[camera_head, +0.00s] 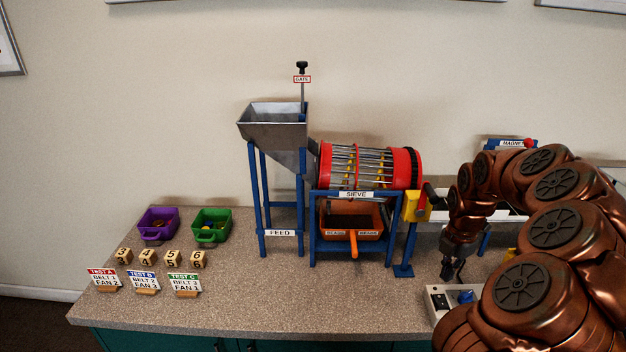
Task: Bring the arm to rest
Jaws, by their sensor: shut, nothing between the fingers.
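My arm, copper-coloured with dark round joint caps, fills the right side of the head view and arches over the counter. My gripper (452,270) points down at the end of it, above the counter to the right of the yellow crank unit. Its dark fingers are shut with nothing between them. It is behind a light control box (440,301) with a blue knob (466,297). Whether the fingertips touch anything cannot be told.
A metal hopper (275,127) on blue legs and a red drum sieve (331,165) stand mid-counter. A yellow crank unit (411,207) is beside my gripper. Purple (148,236) and green (205,238) bins, numbered blocks and test cards sit left. The counter's front middle (290,300) is clear.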

